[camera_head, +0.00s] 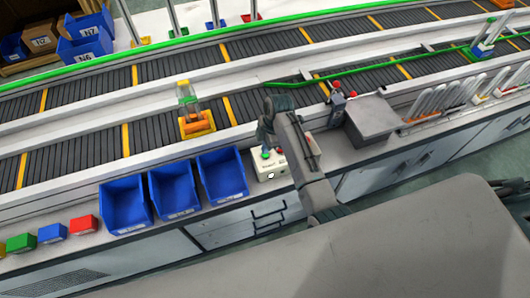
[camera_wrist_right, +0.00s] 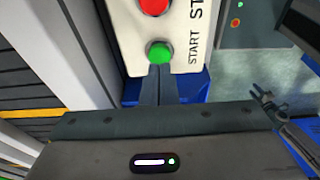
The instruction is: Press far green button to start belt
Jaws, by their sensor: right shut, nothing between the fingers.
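A white control box (camera_head: 270,170) stands on the bench edge in front of the near belt. Its green button (camera_wrist_right: 159,52) shows in the right wrist view, with START printed beside it and a red button (camera_wrist_right: 153,6) above. My right gripper (camera_wrist_right: 160,68) is shut and empty. Its fingertips overlap the lower edge of the green button in that view; whether they touch it I cannot tell. In the head view my right gripper (camera_head: 264,140) hangs over the box. My left gripper is not in view.
Blue bins (camera_head: 174,192) stand left of the control box. An orange holder with a clear vessel (camera_head: 194,122) sits on the near belt (camera_head: 80,144). A grey block (camera_head: 371,120) and a rack of white sticks (camera_head: 440,98) are to the right.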

